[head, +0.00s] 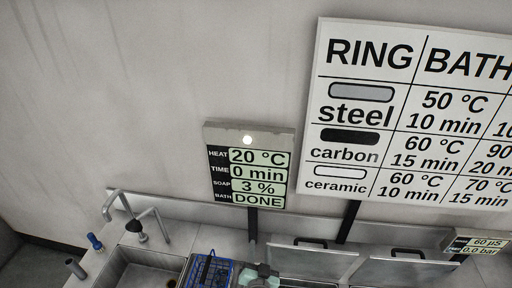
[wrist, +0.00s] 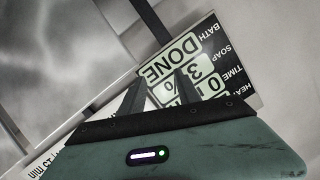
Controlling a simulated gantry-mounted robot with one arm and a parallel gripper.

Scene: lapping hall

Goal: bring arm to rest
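My gripper (wrist: 160,80) shows in the wrist view as a green body with two dark fingers standing apart. Nothing is between the fingers; the display panel shows behind them. In the head view a small green and grey part, which looks like my gripper (head: 262,276), shows at the bottom edge, below the panel and right of the blue basket. Its fingers cannot be made out there. The display panel (head: 248,165) on the wall reads 20 °C, 0 min, 3 % and DONE. It shows upside down in the wrist view (wrist: 205,65).
A blue wire basket (head: 207,270) is at the bottom, beside a steel sink (head: 140,270) with a tap (head: 155,215). Steel lids with dark handles (head: 385,268) lie to the right. A ring and bath chart (head: 400,110) hangs on the wall. A small readout (head: 478,245) is far right.

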